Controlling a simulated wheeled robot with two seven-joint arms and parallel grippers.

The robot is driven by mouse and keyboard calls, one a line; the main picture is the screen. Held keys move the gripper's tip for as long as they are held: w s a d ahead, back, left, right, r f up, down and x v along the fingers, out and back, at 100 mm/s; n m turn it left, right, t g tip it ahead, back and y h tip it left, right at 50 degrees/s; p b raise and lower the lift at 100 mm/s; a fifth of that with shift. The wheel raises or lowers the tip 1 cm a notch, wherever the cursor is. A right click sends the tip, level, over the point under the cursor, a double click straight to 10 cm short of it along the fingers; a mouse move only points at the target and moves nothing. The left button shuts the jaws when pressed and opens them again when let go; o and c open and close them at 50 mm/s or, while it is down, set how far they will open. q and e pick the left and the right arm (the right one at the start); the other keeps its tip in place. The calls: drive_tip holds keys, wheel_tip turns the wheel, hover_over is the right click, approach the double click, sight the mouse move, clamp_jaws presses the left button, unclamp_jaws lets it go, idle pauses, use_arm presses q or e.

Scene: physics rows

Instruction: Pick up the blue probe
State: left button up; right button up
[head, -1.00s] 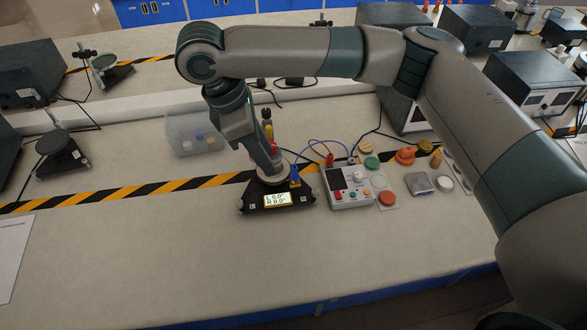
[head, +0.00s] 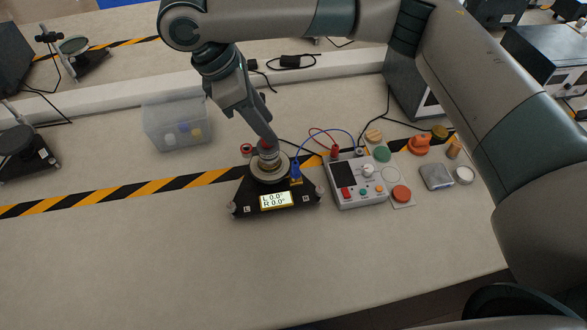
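The blue probe (head: 296,173) stands at the right side of the round plate on a black base (head: 240,199) with a lit display reading L 0.0°, R 0.0°. A blue wire runs from it to a grey control box (head: 345,190). My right gripper (head: 268,139) points down above the plate, left of the blue probe and apart from it. Its fingers are narrow and seen edge-on, so their opening is unclear. My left gripper is out of view.
A clear bin (head: 176,122) with several small items stands at the back left. Knobs and buttons, including an orange one (head: 420,142), lie right of the control box. A silver block (head: 436,176) is farther right. The front table is clear.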

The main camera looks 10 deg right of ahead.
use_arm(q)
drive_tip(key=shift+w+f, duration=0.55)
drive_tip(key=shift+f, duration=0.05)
use_arm(e)
drive_tip(key=shift+w+f, duration=0.45)
drive_tip(key=shift+f, duration=0.15)
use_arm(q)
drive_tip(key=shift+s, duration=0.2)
use_arm(e)
drive_tip(key=shift+s, duration=0.15)
drive_tip(key=p, duration=0.3)
hover_over(296, 165)
drive_tip(key=a, duration=0.2)
wheel_tip(296, 165, down, 10)
drive_tip(key=shift+a+f, duration=0.1)
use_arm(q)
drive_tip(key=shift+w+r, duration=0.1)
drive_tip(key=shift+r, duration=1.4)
use_arm(e)
drive_tip(key=shift+f, duration=0.5)
